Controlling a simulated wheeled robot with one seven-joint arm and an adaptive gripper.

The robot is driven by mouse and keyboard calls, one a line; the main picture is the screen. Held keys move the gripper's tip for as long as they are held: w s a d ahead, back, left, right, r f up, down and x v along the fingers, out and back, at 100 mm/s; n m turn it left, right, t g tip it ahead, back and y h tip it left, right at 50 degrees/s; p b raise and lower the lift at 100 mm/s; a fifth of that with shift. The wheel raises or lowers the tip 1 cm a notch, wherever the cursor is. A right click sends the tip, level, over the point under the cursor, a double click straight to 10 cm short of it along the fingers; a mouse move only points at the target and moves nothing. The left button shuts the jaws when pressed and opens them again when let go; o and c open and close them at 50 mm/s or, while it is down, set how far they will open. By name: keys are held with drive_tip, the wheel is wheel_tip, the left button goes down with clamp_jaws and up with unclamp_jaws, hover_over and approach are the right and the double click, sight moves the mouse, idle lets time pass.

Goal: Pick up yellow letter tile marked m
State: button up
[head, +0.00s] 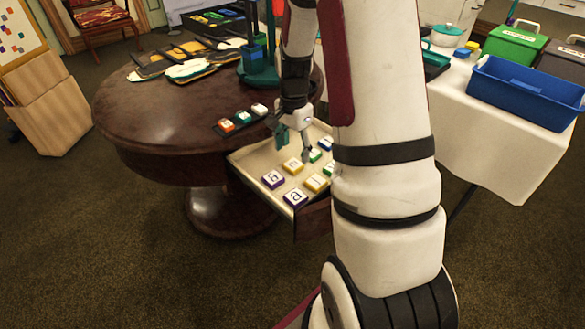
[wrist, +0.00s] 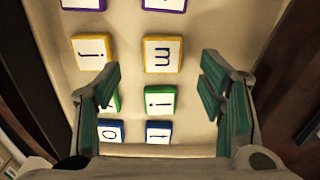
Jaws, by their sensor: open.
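The yellow letter tile marked m (wrist: 162,54) lies face up in an open drawer, in the right column of tiles in the wrist view. In the head view it is the yellow tile (head: 293,165) just below my gripper (head: 294,147). In the wrist view my gripper (wrist: 160,80) is open and empty, its green-padded fingers wide apart. The m tile is between and slightly beyond the fingertips, apart from both. A green tile marked i (wrist: 160,101) lies between the fingers.
A yellow j tile (wrist: 92,50) is left of the m tile. Purple, green and blue tiles fill other spots in the drawer (head: 246,160). The drawer's side walls flank my gripper. A dark strip with several tiles (head: 241,118) lies on the round table (head: 130,115).

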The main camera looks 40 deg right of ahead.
sight(292, 165)
wheel_tip(292, 165, down, 5)
drive_tip(key=shift+w+a+f+b, duration=0.1)
drive_tip(key=shift+w+f+b, duration=0.05)
drive_tip(key=shift+b, duration=0.95)
drive_tip(key=c, duration=1)
